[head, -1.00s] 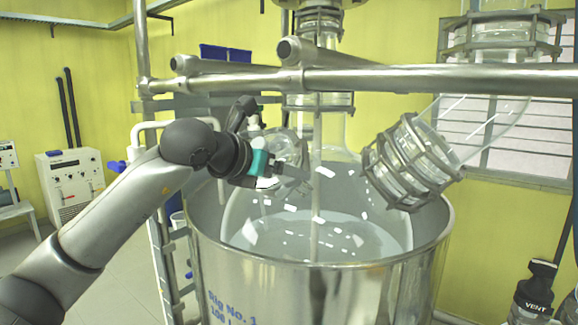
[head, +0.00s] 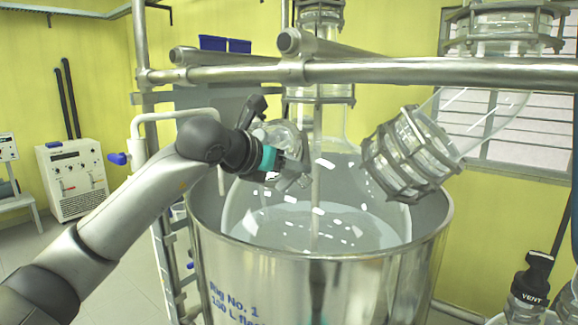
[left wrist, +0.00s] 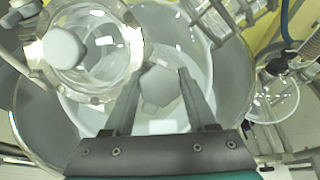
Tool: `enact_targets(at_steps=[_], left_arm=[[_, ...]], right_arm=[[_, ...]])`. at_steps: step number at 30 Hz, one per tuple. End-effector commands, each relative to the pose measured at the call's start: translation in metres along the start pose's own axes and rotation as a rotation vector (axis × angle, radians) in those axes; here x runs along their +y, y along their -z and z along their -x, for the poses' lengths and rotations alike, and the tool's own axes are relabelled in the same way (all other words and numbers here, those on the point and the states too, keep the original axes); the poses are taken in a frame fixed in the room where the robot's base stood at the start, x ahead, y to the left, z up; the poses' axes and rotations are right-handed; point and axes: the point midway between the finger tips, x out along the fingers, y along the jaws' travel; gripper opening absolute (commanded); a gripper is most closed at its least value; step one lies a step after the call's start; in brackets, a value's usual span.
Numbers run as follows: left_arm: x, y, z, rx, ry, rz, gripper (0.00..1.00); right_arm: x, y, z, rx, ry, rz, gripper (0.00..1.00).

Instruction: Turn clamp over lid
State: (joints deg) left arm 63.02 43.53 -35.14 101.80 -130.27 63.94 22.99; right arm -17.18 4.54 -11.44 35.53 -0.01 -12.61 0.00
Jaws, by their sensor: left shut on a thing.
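A glass port with a pale ring flange (left wrist: 128,50) fills the upper left of the left wrist view; a grey rounded knob (left wrist: 65,48) lies over its left side. The port's glass also shows in the head view (head: 281,134), behind my left gripper (head: 300,182). In the left wrist view my left gripper (left wrist: 160,98) has its two fingers on either side of a second grey rounded piece, seemingly the clamp (left wrist: 158,86), and is shut on it. This piece lies to the right of the port, apart from its opening. The exact finger contact is hard to see. My right gripper is not in view.
A steel vessel (head: 330,285) surrounds the large glass flask (head: 345,225). A horizontal steel rail (head: 420,74) crosses above my left gripper. A caged glass joint (head: 410,158) slants to its right. A white pipe (head: 170,116) stands behind my left arm.

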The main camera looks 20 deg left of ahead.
Motion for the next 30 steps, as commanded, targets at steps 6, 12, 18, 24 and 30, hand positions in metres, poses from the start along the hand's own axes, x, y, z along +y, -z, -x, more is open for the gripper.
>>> enact_targets(at_steps=[6, 12, 18, 24, 30], left_arm=[[0.000, 0.000, 0.000, -0.001, 0.000, 0.000, 0.14], [0.000, -0.001, 0.000, -0.001, 0.000, -0.001, 0.01], [0.001, -0.001, 0.000, -0.002, 0.009, -0.030, 0.01], [0.000, 0.000, 0.000, -0.003, 0.040, -0.125, 0.01], [0.000, -0.001, 0.001, -0.003, 0.089, -0.282, 0.01]], right_arm=[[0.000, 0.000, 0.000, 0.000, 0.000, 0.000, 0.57], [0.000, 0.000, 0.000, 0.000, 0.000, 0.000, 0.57], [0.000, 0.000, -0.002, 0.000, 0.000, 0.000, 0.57], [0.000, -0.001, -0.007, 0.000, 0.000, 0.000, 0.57], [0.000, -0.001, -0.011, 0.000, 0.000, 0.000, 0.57]])
